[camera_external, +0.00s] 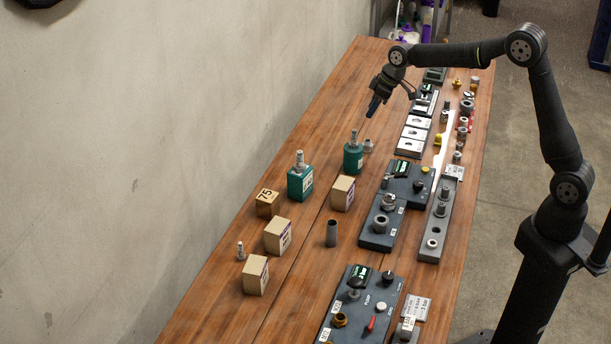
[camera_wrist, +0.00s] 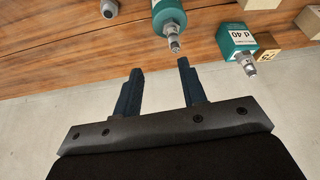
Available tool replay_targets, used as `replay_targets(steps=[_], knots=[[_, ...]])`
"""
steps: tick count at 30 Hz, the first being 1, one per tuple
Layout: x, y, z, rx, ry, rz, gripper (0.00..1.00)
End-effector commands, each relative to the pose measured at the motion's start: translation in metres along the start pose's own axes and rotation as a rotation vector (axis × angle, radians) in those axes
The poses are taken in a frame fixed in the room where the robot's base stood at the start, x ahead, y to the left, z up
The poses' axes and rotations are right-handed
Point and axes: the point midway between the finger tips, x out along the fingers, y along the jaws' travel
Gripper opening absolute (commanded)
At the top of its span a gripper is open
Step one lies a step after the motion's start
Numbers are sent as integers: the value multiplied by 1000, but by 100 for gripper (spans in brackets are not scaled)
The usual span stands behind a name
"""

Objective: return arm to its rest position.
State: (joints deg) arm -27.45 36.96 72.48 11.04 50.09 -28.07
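My gripper (camera_external: 374,106) is held in the air above the far half of the wooden table (camera_external: 345,110). In the wrist view the two dark fingers of my gripper (camera_wrist: 158,83) stand apart with nothing between them, so it is open and empty. The arm reaches left from its base at the right side of the table. Beyond the fingertips, the wrist view shows a round green holder (camera_wrist: 168,17) with a metal fitting on its end. The gripper is apart from it. Any marked rest position is not visible.
A dark control panel (camera_external: 362,304) is at the front. Grey fixtures (camera_external: 437,220) line the right edge. A wall (camera_external: 130,140) borders the left.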

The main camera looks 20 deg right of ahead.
Motion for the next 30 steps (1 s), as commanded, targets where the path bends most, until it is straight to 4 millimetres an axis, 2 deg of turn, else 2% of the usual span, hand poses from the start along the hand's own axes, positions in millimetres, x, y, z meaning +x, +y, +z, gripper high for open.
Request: replay_targets(steps=[15,30], knots=[[35,-94,-34,-125,-2,-52,38],[63,-188,-53,-242,-2,-101,38]])
